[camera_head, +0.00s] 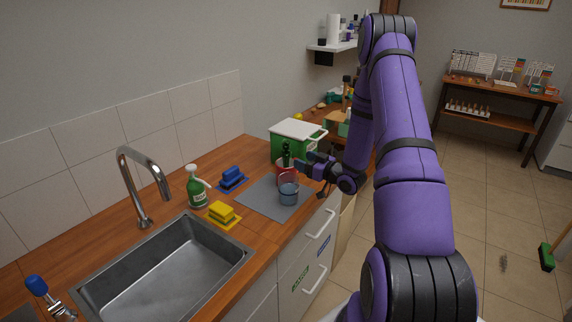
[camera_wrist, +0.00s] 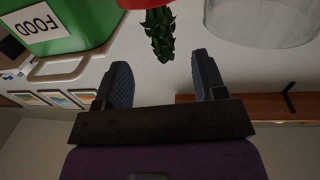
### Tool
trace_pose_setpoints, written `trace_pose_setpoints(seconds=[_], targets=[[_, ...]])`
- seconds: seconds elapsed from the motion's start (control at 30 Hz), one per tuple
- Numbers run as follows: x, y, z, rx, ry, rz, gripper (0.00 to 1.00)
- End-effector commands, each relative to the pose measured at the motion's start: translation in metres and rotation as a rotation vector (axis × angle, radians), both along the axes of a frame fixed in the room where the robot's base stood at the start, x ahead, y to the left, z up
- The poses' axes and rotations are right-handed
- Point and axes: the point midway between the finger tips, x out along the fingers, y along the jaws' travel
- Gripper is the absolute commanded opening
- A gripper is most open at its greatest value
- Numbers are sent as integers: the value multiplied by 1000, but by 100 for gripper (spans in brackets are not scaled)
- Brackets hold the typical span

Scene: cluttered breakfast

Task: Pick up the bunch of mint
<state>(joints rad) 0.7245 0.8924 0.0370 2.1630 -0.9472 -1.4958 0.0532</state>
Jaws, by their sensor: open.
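The bunch of mint (camera_head: 287,153) is dark green and leafy. It stands upright in a red cup (camera_head: 280,167) on the counter, in front of the green bin. In the wrist view, which looks upside down, the mint (camera_wrist: 160,35) points down from the red cup (camera_wrist: 143,3) into the gap ahead of my fingers. My gripper (camera_head: 304,167) is just right of the mint in the head view. In the wrist view my gripper (camera_wrist: 162,64) is open and empty, its two fingertips apart, with the mint's tip roughly centred ahead of them.
A clear glass (camera_head: 289,193) stands close to the cup on a grey mat (camera_head: 256,201). A green bin with a white lid (camera_head: 298,130) is behind. A blue sponge (camera_head: 232,176), yellow sponge (camera_head: 222,211), green bottle (camera_head: 196,188) and sink (camera_head: 165,272) lie left.

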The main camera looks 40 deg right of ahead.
Motion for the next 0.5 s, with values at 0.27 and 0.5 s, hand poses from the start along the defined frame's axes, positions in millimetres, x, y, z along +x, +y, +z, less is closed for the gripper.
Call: trace_pose_setpoints(seconds=[0.27,0.5], targets=[[31,9,0,1,-3,4,64],[56,14,-1,0,-1,1,64]])
